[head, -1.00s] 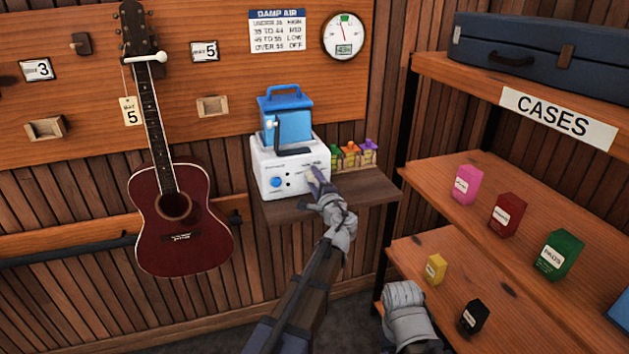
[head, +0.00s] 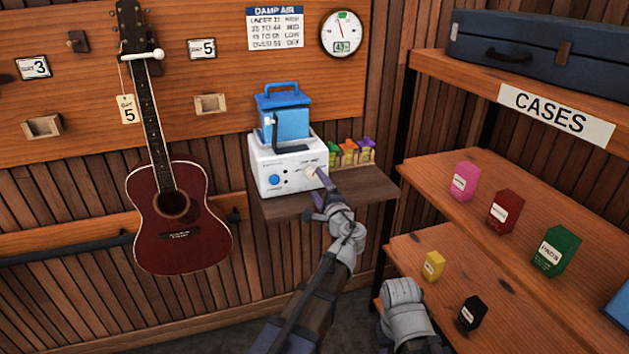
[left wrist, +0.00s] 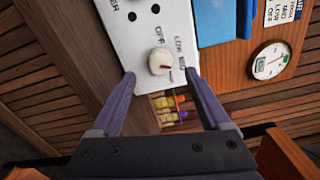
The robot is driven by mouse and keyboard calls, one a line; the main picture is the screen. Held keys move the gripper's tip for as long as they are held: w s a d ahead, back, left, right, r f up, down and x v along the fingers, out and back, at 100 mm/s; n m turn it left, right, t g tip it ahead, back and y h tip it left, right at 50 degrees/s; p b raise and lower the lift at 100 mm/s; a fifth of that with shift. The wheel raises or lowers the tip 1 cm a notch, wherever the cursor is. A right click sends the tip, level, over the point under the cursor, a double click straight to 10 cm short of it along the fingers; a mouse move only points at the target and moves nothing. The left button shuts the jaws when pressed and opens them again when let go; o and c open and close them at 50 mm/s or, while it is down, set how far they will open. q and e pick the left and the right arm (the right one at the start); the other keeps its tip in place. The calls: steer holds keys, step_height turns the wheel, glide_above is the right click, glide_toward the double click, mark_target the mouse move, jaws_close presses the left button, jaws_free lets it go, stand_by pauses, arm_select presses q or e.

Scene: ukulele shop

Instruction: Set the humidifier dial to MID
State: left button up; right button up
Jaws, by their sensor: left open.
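The white humidifier (head: 285,170) with a blue tank (head: 286,122) stands on a small wooden wall shelf. Its cream dial (left wrist: 159,61) is on the front panel, with a dark red pointer mark at its lower right in the left wrist view. In the head view the left gripper (head: 316,184) hides part of the dial. Only a grey part of my right arm shows.
A DAMP AIR chart (head: 275,28) and a round gauge (head: 341,33) reading about 43 hang above. Small colourful bottles (head: 350,152) stand right of the humidifier. A red guitar (head: 178,220) hangs left; a shelf rack (head: 465,275) with small boxes is at right.

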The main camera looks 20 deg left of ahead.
arm_select(q)
steer(key=v, duration=0.2)
steer(key=shift+s+d, duration=0.15)
steer(key=shift+s, duration=0.05)
steer(key=s+d+f+n+g+h, duration=0.25)
steer(key=s+f+n+g, duration=0.6)
steer(key=s+f, duration=0.65)
steer(key=s+d+f+g+h, duration=0.3)
steer(key=s+d, duration=0.2)
steer(key=s, duration=0.2)
steer(key=s+d+f+g+h, duration=0.3)
steer(key=s+d+f+g, duration=0.15)
steer(key=s, duration=0.25)
step_height(320, 180, up, 13)
steer(key=p, duration=1.2)
steer(key=shift+s+d+n+t+p, duration=0.3)
steer(key=shift+s+d+n+t, duration=0.05)
steer(key=shift+n+t, duration=0.1)
steer(key=shift+r, duration=0.1)
